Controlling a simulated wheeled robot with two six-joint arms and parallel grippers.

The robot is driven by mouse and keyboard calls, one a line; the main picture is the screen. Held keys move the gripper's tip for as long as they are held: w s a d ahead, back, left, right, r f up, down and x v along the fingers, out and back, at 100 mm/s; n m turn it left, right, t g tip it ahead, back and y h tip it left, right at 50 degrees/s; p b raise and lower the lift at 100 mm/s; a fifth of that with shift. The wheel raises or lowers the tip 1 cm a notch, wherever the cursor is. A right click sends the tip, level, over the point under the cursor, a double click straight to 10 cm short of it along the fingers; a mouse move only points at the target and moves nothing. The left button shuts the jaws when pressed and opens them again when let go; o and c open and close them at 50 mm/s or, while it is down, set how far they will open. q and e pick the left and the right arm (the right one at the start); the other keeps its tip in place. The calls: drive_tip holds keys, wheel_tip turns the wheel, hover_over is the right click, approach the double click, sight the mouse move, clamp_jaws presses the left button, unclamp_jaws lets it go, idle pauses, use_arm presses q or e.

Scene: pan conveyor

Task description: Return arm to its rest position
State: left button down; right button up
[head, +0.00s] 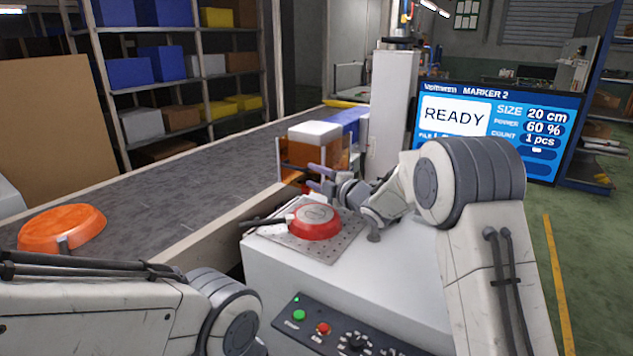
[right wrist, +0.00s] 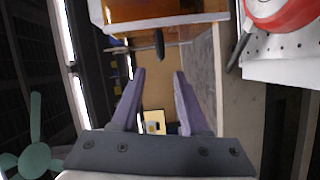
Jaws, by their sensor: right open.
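My right gripper (head: 317,178) is open and empty, above and behind the red pan, near the marking machine's orange-windowed head. In the right wrist view my right gripper (right wrist: 159,82) shows its two purple fingers apart with nothing between them. The red pan (head: 315,222) lies bottom up on the perforated plate (head: 290,248), its dark handle pointing left. Part of the pan (right wrist: 285,12) shows at the top right of the right wrist view. My left arm crosses the lower left of the head view; its gripper is out of sight.
The marker head (head: 300,155) stands close to my right gripper. An orange pan (head: 62,228) lies on the conveyor (head: 190,190) at left. The screen (head: 500,130) reads READY, 1 pcs. A button panel (head: 335,330) is on the machine's front. The machine top right of the plate is clear.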

drive_tip(key=shift+s+d, duration=0.15)
drive_tip(key=shift+s, duration=0.1)
drive_tip(key=shift+r, duration=0.1)
drive_tip(key=s+a+m+g+h+p, duration=0.2)
drive_tip(key=s+a+m+h, duration=0.15)
drive_tip(key=s, duration=0.45)
drive_tip(key=s+a+m+g+h+p, duration=0.2)
drive_tip(key=s+m, duration=0.3)
drive_tip(key=s, duration=0.2)
drive_tip(key=s+d+f+m+g+h+p, duration=0.1)
drive_tip(key=s+g, duration=0.4)
drive_tip(key=s, duration=1.2)
drive_tip(key=s+d+f+m+g+h+p, duration=0.1)
drive_tip(key=s+m+g, duration=0.4)
drive_tip(key=s, duration=1.3)
drive_tip(key=d+f+p, duration=0.1)
drive_tip(key=d, duration=0.1)
drive_tip(key=shift+s+d+f+p, duration=0.15)
drive_tip(key=shift+s+d+p, duration=0.15)
drive_tip(key=shift+p, duration=0.1)
